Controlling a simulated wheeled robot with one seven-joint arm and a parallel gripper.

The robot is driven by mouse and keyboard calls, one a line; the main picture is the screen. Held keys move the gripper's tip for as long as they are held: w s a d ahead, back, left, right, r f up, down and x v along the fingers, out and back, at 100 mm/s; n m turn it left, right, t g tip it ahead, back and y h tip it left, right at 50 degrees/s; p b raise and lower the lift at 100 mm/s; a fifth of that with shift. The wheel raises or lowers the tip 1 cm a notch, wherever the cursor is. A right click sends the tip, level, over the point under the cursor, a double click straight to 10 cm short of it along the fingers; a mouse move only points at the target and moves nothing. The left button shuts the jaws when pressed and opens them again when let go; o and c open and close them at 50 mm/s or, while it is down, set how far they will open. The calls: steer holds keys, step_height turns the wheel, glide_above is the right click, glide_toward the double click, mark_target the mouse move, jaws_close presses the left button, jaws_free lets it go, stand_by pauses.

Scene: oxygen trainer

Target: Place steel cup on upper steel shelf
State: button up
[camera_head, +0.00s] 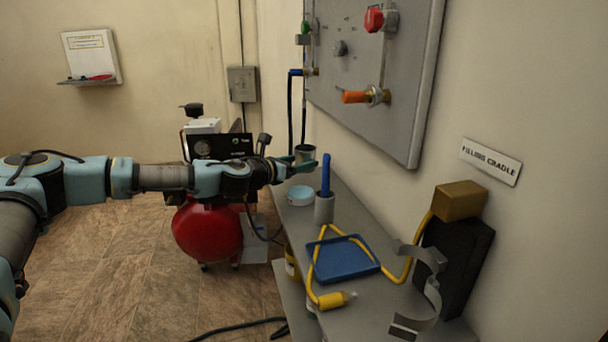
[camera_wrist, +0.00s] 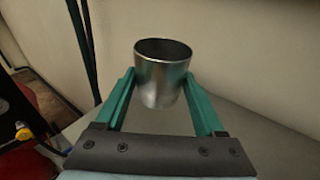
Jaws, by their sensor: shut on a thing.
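My gripper (camera_head: 303,165) reaches in from the left over the far end of the upper steel shelf (camera_head: 368,305). It is shut on the steel cup (camera_head: 306,152). In the wrist view the shiny, upright, empty-looking steel cup (camera_wrist: 162,80) sits between the two green fingers of my gripper (camera_wrist: 162,92). The grey shelf top (camera_wrist: 265,135) shows below and beside it. I cannot tell whether the cup's base touches the shelf. In the head view my fingers hide part of the cup.
A light-blue dish (camera_head: 300,196), a grey holder (camera_head: 324,210) with a blue upright piece, a blue tray (camera_head: 343,260) and a yellow hose (camera_head: 405,268) occupy the shelf. The wall panel (camera_head: 410,80) rises behind. A red compressor tank (camera_head: 207,232) stands on the floor.

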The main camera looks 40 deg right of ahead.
steer(key=shift+f, duration=1.65)
steer(key=shift+f, duration=0.15)
steer(key=o, duration=1.6)
steer(key=shift+c, duration=0.2)
steer(key=shift+w+a, duration=0.1)
steer(key=shift+a, duration=0.15)
steer(key=s+a+r+b, duration=0.1)
steer(key=a+r+b, duration=0.1)
steer(key=a, duration=0.9)
steer(key=shift+s+a, duration=0.2)
